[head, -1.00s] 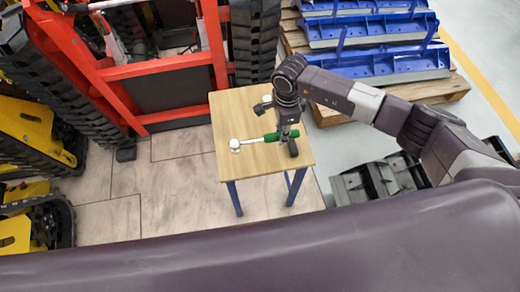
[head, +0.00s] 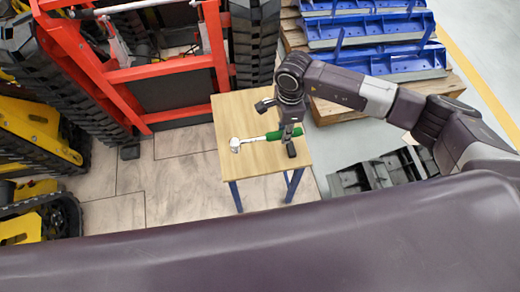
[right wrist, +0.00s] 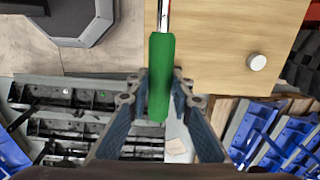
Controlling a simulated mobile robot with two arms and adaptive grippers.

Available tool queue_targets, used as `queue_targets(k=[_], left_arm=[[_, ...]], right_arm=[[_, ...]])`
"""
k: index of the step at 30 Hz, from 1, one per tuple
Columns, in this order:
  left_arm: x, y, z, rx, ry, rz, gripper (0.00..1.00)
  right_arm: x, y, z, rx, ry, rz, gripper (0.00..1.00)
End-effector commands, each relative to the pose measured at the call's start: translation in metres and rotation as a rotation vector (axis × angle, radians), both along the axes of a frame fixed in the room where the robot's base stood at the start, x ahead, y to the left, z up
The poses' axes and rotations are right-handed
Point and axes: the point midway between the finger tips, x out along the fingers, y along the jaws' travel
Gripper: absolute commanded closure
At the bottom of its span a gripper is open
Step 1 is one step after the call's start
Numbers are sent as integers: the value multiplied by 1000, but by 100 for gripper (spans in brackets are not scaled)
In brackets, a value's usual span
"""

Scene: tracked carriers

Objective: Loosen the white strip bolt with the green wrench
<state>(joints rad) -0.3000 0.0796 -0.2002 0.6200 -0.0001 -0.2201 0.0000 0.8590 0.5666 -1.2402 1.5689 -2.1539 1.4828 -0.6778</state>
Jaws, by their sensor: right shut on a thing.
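The green wrench (head: 271,137) has a green grip and a bright metal shaft ending in a round silver head at its left end. It is over the wooden table; I cannot tell whether it touches the top. My right gripper (head: 290,143) is shut on the green grip near its right end. In the right wrist view the grip (right wrist: 160,75) is between the two fingers (right wrist: 160,112), its shaft running out of the top of the picture. My left gripper is not in view.
The wooden table (head: 232,112) has blue legs. A red frame (head: 165,67) with black tracks stands behind it on the left. A pallet (head: 340,108) with blue parts is behind right. Dark grey parts (head: 372,172) lie right of the table. Tiled floor is clear on the left.

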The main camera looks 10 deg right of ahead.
Motion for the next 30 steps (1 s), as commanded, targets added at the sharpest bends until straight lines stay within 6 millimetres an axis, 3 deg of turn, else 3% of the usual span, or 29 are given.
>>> queue_targets(k=[4, 21, 25, 30], left_arm=[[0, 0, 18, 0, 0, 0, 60], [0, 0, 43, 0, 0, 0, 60], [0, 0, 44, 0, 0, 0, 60], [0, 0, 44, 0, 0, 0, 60]], right_arm=[[-31, 0, 6, 1, 0, 2, 100], [-144, 0, 3, 2, 1, 2, 100], [-164, 0, 2, 1, 0, 2, 100], [-172, 0, 2, 1, -4, 0, 100]])
